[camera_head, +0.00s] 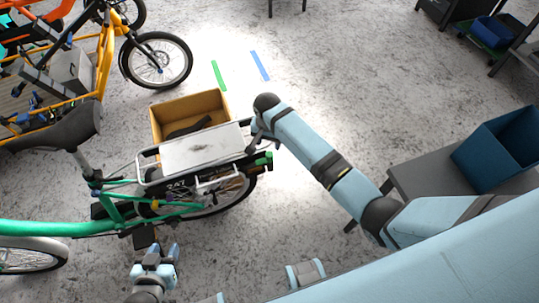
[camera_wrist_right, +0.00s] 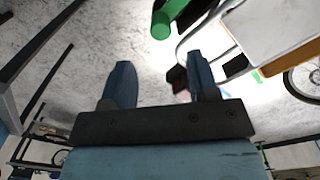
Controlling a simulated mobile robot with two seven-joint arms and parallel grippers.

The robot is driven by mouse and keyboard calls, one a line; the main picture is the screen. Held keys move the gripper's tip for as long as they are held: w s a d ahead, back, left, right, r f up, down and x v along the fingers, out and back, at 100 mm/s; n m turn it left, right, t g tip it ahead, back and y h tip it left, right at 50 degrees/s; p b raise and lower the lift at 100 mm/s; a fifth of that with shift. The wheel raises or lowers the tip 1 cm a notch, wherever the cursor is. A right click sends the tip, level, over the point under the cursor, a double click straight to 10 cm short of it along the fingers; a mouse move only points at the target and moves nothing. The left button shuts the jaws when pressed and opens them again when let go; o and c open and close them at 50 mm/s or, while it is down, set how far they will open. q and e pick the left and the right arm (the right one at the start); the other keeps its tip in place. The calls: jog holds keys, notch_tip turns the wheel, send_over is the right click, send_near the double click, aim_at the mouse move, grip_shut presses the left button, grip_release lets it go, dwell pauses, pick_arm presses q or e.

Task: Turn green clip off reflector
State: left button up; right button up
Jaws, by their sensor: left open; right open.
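The green clip (camera_head: 263,160) is at the rear end of the green cargo bike's rack (camera_head: 201,152). In the right wrist view a green cylindrical part (camera_wrist_right: 163,22), apparently the clip, is at the top, beyond the fingertips. A dark red part, likely the reflector (camera_wrist_right: 177,79), shows beside the right-hand finger, partly hidden by it. My right gripper (camera_wrist_right: 162,80) is open, with nothing seen between its fingers. In the head view it is close to the rack's rear end, its fingers mostly hidden. My left gripper (camera_head: 164,254) is open and empty, low beside the bike's frame.
A cardboard box (camera_head: 190,110) stands behind the rack. An orange cargo bike (camera_head: 105,55) is at upper left. A blue bin (camera_head: 500,150) sits on a grey table (camera_head: 415,175) at right. The floor beyond my right arm is mostly clear.

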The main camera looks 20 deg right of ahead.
aim_at(269, 154)
notch_tip(269, 154, down, 9)
jog(key=shift+d+r+b, duration=0.1)
jog(key=shift+b, duration=0.4)
jog(key=c, duration=0.9)
